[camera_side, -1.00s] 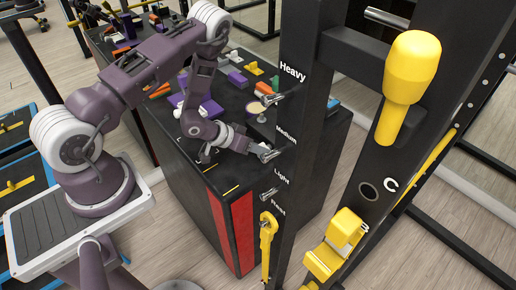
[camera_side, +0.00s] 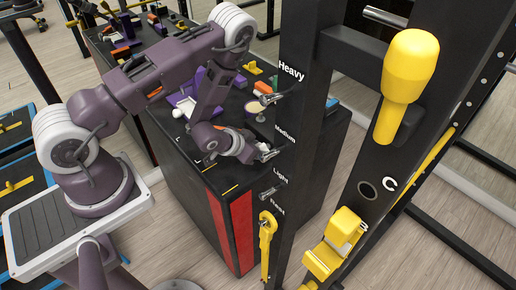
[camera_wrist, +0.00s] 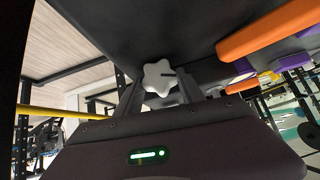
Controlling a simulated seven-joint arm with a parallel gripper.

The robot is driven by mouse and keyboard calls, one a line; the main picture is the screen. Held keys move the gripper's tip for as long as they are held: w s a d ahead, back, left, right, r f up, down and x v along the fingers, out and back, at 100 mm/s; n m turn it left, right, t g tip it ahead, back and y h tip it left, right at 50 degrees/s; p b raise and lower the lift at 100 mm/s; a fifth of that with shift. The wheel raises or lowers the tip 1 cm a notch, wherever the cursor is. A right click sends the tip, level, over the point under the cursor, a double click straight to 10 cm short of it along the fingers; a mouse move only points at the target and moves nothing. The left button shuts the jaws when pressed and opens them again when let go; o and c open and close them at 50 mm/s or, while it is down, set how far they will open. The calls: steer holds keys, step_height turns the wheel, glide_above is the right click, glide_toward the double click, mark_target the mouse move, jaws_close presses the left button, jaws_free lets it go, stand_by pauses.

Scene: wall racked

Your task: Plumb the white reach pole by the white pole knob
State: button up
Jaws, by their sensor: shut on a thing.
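In the wrist view a white star-shaped pole knob (camera_wrist: 157,77) sits between the two dark fingers of my gripper (camera_wrist: 160,88), which is shut on it. It lies against or close to a large black surface; the contact is not clear. My fingers are mostly hidden there. I cannot pick out the white reach pole clearly in either view.
A black rack upright (camera_side: 302,130) with labels and silver levers stands just right of my wrist. Orange (camera_wrist: 270,32) and purple blocks lie on the black box top (camera_side: 232,100). Yellow fittings (camera_side: 405,75) are on the right-hand upright.

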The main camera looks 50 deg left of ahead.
steer(key=shift+y, duration=0.4)
steer(key=o, duration=1.1)
steer(key=shift+s+d+r, duration=0.1)
steer(key=shift+s+r, duration=0.2)
steer(key=shift+s+d+r, duration=0.1)
steer(key=shift+s+r, duration=0.15)
steer(key=shift+r, duration=1.15)
steer(key=shift+s+r, duration=0.3)
steer(key=shift+r, duration=1.15)
steer(key=shift+s+d+r, duration=0.1)
steer(key=shift+s+r, duration=0.15)
steer(key=shift+r, duration=1.15)
